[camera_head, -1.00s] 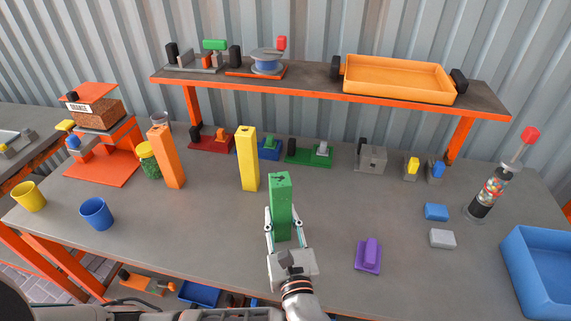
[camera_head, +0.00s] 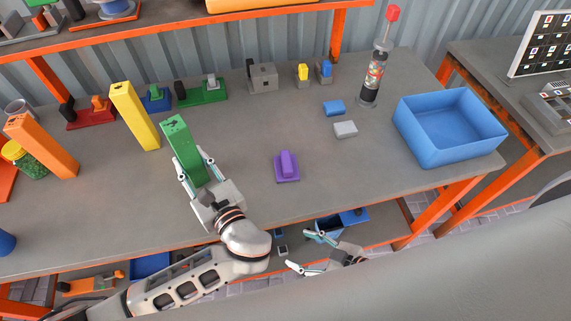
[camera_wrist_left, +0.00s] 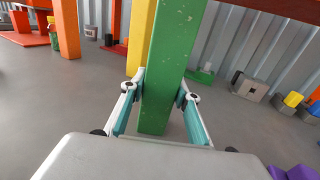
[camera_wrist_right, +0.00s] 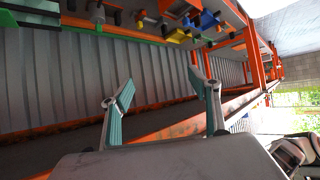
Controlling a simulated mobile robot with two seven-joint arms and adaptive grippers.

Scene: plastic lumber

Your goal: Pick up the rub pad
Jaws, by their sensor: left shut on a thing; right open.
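A purple pad with a raised handle (camera_head: 287,166), which looks like the rub pad, lies on the table right of my left gripper. A corner of it shows in the left wrist view (camera_wrist_left: 300,173). My left gripper (camera_head: 193,170) is shut on a green post (camera_head: 181,145), with one finger on each side; the post also shows in the left wrist view (camera_wrist_left: 162,70). My right gripper (camera_head: 302,251) is open and empty, in front of the table's front edge. The right wrist view does not show the purple pad.
A blue bin (camera_head: 450,155) stands at the table's right end. A blue block (camera_head: 334,108) and a grey block (camera_head: 345,129) lie behind the purple pad. Yellow (camera_head: 134,115) and orange (camera_head: 42,146) posts stand left. The table around the purple pad is clear.

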